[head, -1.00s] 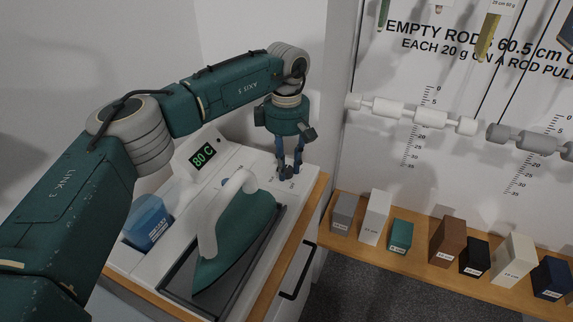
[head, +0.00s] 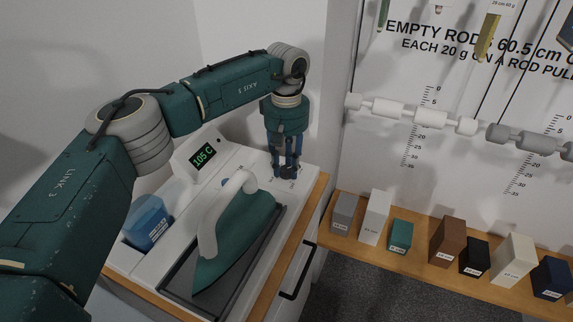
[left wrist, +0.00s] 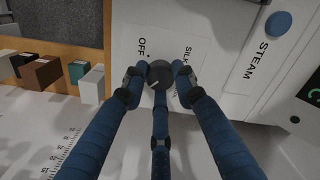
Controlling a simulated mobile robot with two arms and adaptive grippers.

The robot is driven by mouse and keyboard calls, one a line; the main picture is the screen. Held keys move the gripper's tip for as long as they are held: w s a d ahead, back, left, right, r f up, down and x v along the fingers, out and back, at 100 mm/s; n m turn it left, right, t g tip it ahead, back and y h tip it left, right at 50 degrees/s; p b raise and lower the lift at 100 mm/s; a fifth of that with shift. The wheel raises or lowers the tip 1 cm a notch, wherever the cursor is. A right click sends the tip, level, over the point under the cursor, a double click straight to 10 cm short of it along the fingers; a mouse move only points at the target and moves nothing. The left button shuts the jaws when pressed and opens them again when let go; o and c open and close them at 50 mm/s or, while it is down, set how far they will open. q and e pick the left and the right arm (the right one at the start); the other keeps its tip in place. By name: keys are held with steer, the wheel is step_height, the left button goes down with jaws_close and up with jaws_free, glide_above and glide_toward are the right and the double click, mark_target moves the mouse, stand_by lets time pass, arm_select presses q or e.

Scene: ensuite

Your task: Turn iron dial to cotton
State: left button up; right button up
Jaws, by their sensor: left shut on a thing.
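My left gripper (head: 286,170) points down at the far right corner of the white ironing station (head: 157,262). Its blue fingers are shut around the dark grey dial (left wrist: 160,73), which shows in the left wrist view. A pale pointer line on the dial slants to the lower left there. The label OFF and part of SILK show beside the dial; other labels are hidden behind the fingers. The display (head: 203,156) reads 105 C in green. The teal iron (head: 235,235) with a white handle rests on its dark plate. My right gripper is not in view.
A blue water tank (head: 148,222) sits at the station's left. A blue steam button (left wrist: 278,24) lies beside the dial panel. To the right, several small blocks stand on a wooden shelf (head: 420,256) below a wall board with rods. A wall is close behind the gripper.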

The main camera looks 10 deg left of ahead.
mark_target(287, 169)
arm_select(q)
steer(key=shift+w+r+m, duration=0.1)
steer(key=shift+r+m, duration=0.1)
steer(key=shift+m, duration=0.2)
steer(key=o, duration=0.9)
steer(key=shift+o, duration=1.3)
steer(key=shift+f, duration=0.1)
step_height(287, 169, up, 12)
steer(key=shift+f, duration=0.1)
